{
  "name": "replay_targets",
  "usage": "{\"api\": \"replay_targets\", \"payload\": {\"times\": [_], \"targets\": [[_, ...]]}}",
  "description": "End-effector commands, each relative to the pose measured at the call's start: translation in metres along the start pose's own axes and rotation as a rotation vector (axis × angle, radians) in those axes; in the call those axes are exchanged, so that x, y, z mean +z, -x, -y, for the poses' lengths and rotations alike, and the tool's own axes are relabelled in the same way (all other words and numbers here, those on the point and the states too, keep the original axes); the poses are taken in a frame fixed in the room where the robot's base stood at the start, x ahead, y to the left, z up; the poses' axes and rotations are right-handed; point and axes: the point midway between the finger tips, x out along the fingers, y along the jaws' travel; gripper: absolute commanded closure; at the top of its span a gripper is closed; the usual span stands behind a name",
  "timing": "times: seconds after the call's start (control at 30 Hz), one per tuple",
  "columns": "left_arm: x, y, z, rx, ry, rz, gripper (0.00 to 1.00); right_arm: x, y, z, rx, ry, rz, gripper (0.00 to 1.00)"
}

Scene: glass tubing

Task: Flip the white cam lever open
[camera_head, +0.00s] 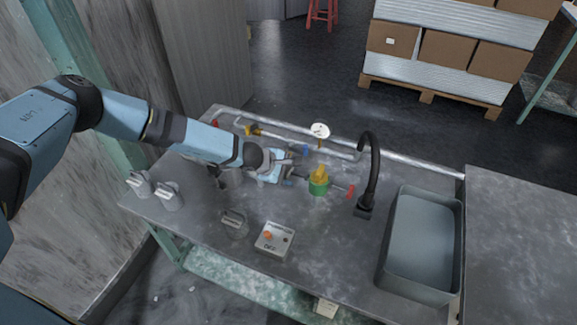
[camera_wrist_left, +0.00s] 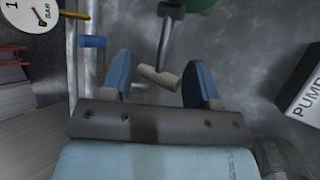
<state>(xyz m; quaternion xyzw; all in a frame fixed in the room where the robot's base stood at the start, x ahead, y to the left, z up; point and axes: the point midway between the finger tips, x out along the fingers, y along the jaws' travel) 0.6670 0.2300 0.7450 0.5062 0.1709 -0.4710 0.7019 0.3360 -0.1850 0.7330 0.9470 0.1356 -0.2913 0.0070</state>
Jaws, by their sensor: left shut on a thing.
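My left gripper (camera_head: 284,168) reaches in from the left over the bench, just left of a green and yellow fitting. A grey metal rod (camera_wrist_left: 167,42) runs from the handle toward the top of the picture. In the head view the lever is hidden behind my gripper. My right gripper is in neither view.
The green and yellow fitting (camera_head: 318,185) with a red handle (camera_head: 351,191) stands close by. A dial gauge (camera_head: 320,130) and pipes (camera_head: 400,160) lie behind. A pump switch box (camera_head: 275,239), grey knobs (camera_head: 168,195), a black tap (camera_head: 371,165) and a sink (camera_head: 390,240) surround it.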

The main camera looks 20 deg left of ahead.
Motion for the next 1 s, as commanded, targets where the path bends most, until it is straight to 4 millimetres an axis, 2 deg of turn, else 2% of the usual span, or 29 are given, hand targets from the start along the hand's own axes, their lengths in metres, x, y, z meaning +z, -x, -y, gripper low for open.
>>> {"api": "replay_targets", "payload": {"times": [0.03,0.3,0.77,0.8,0.87,0.9,1.0], "targets": [[0.0007,0.0034,-0.0050,0.001,-0.007,-0.020,0.69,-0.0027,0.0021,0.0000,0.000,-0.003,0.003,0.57],[0.0023,0.0048,-0.0071,-0.013,-0.049,-0.082,0.69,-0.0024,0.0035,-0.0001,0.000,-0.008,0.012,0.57],[0.0025,0.0050,-0.0085,-0.014,-0.057,-0.093,0.69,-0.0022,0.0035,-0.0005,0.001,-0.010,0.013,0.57],[0.0025,0.0051,-0.0087,-0.014,-0.057,-0.093,0.40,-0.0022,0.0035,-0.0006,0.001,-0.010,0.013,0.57],[0.0026,0.0051,-0.0087,-0.013,-0.057,-0.093,0.27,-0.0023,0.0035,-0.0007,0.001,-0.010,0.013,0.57],[0.0027,0.0049,-0.0082,-0.014,-0.057,-0.092,0.23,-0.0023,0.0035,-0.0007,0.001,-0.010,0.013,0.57],[0.0029,0.0045,-0.0066,-0.016,-0.057,-0.092,0.23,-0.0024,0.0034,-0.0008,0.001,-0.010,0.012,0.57]]}}
